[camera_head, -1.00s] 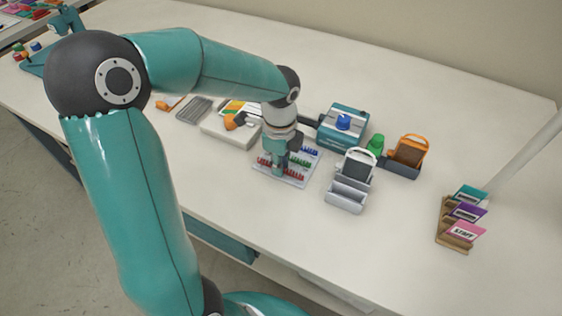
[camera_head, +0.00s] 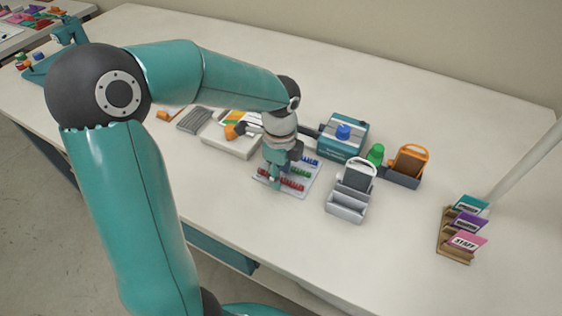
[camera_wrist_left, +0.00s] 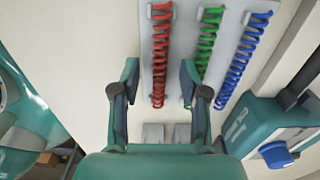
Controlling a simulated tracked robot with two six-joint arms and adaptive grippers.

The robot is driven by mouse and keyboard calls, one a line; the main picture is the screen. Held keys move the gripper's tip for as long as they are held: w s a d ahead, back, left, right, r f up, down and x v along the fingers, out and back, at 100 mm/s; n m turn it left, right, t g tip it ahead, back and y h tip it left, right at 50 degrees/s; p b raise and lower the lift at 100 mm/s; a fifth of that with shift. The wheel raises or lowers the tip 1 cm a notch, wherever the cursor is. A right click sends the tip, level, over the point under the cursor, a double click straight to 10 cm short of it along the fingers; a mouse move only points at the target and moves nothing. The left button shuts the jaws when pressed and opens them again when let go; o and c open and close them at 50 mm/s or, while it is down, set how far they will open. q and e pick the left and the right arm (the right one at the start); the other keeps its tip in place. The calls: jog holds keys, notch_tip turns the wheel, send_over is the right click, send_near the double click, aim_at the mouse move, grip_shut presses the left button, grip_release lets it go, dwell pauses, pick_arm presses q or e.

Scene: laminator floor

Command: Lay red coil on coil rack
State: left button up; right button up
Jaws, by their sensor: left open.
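The red coil (camera_head: 291,185) lies on the light grey coil rack (camera_head: 304,191), along its near side. In the left wrist view the red coil (camera_wrist_left: 160,50) runs beside a green coil (camera_wrist_left: 207,42) and a blue coil (camera_wrist_left: 243,60) on the rack (camera_wrist_left: 182,50). My left gripper (camera_head: 272,182) is over the near left part of the rack. In the left wrist view it is open (camera_wrist_left: 159,72), with the red coil's end between its two fingers in the picture. I cannot tell whether a finger touches it. My right gripper is not in view.
A teal laminator (camera_head: 342,135) with a blue knob stands behind the rack. A grey holder (camera_head: 347,204), a green bottle (camera_head: 376,154) and an orange-framed holder (camera_head: 407,165) stand to the right. Card stand (camera_head: 455,250) is farther right. The table between is clear.

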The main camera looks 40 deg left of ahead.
pick_arm(q)
notch_tip(320, 180, up, 12)
jog(key=shift+f, duration=0.15)
